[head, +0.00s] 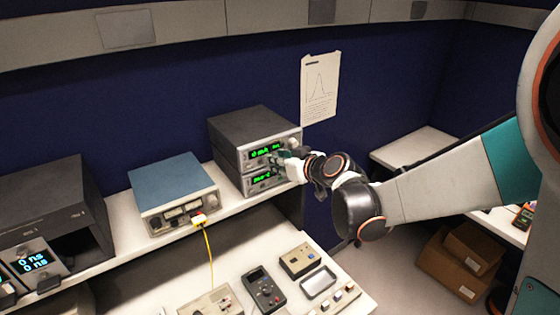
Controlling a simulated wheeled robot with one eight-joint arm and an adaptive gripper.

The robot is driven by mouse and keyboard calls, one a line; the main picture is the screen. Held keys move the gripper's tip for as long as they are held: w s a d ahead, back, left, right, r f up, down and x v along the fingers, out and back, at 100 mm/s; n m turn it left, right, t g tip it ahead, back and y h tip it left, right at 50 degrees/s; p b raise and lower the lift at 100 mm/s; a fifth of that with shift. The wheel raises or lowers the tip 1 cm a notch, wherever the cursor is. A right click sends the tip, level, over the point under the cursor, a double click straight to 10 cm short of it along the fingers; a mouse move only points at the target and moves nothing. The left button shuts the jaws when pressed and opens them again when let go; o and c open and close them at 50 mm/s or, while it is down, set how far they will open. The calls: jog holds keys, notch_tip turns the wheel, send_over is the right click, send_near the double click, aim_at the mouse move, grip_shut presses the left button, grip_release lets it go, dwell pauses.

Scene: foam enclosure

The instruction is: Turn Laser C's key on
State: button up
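A stack of two dark grey instruments with green displays stands on the shelf, an upper unit (262,152) and a lower unit (264,179). I cannot read a Laser C label on either, and no key can be made out at this size. My gripper (284,160) is at the front right of the stack, by the panels. It covers part of both front panels. Whether it touches a panel, and whether its fingers are open or shut, I cannot tell.
A blue-topped instrument (173,192) with a yellow cable (209,248) stands left of the stack. A black case (48,208) is further left. Handheld devices, including a dark meter (264,290), lie on the lower bench. Cardboard boxes (455,262) sit on the floor at right.

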grip_shut()
jog(key=m+y+b, duration=0.2)
jog(key=m+b, duration=0.2)
jog(key=m+y+b, duration=0.3)
jog(key=m+b, duration=0.1)
jog(key=d+f+m+g+y+b, duration=0.1)
jog(key=m+y+b, duration=0.1)
jog(key=m+b, duration=0.2)
jog(key=shift+w+f+m, duration=0.1)
jog(key=shift+w+m, duration=0.25)
jog(key=shift+m, duration=0.25)
jog(key=shift+y+b, duration=0.3)
dwell(0.4)
grip_release()
